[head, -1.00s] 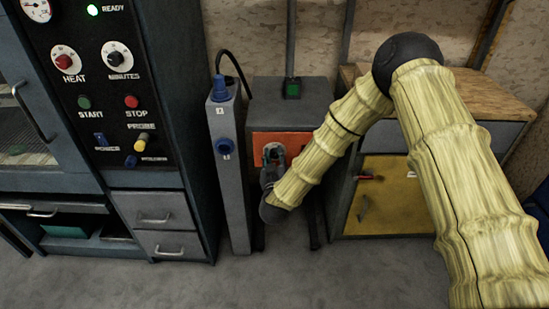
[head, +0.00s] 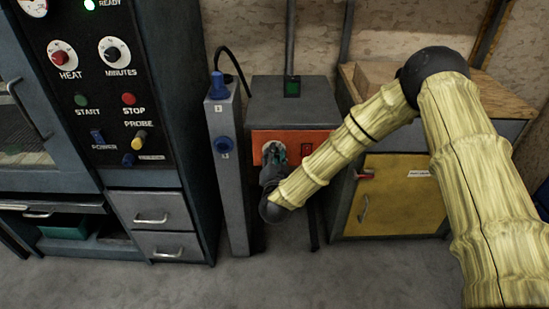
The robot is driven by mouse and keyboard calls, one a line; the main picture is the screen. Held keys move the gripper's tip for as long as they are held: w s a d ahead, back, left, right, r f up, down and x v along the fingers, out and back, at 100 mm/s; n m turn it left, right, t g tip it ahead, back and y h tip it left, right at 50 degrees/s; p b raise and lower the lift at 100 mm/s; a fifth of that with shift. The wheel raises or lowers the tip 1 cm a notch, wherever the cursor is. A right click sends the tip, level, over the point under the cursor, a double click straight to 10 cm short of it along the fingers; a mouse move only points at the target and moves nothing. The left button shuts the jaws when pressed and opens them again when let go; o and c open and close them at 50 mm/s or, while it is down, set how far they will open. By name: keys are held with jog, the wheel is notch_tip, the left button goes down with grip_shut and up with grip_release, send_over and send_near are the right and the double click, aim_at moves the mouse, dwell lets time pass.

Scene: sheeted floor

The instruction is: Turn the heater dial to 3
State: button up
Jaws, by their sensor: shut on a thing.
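A grey box (head: 262,100) with an orange front panel (head: 318,136) stands on the floor at the middle. A dial with a pale round face (head: 267,148) sits on the left part of that panel. My gripper (head: 274,156) is at this dial and shut on it, reaching in from below and to the right. The fingers and wrist cover most of the dial, so its pointer and marks cannot be read. A small dark red switch (head: 307,149) is on the panel right of the dial.
A slim grey post (head: 233,190) with blue knobs stands close left of my gripper. Farther left is a dark cabinet with a red HEAT knob (head: 61,57) and a MINUTES knob (head: 114,54). A yellow-doored cabinet (head: 403,195) stands right.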

jog(key=m, duration=0.2)
jog(key=m+b, duration=0.1)
jog(key=m, duration=0.1)
jog(key=shift+d+f+m, duration=0.15)
jog(key=shift+f+m, duration=0.05)
jog(key=shift+m, duration=0.1)
jog(key=shift+m+b, duration=0.85)
jog(key=shift+m, duration=1.05)
jog(key=o, duration=1)
jog(key=shift+r, duration=0.1)
jog(key=shift+s, duration=0.15)
jog(key=s, duration=1.1)
jog(key=shift+s, duration=0.4)
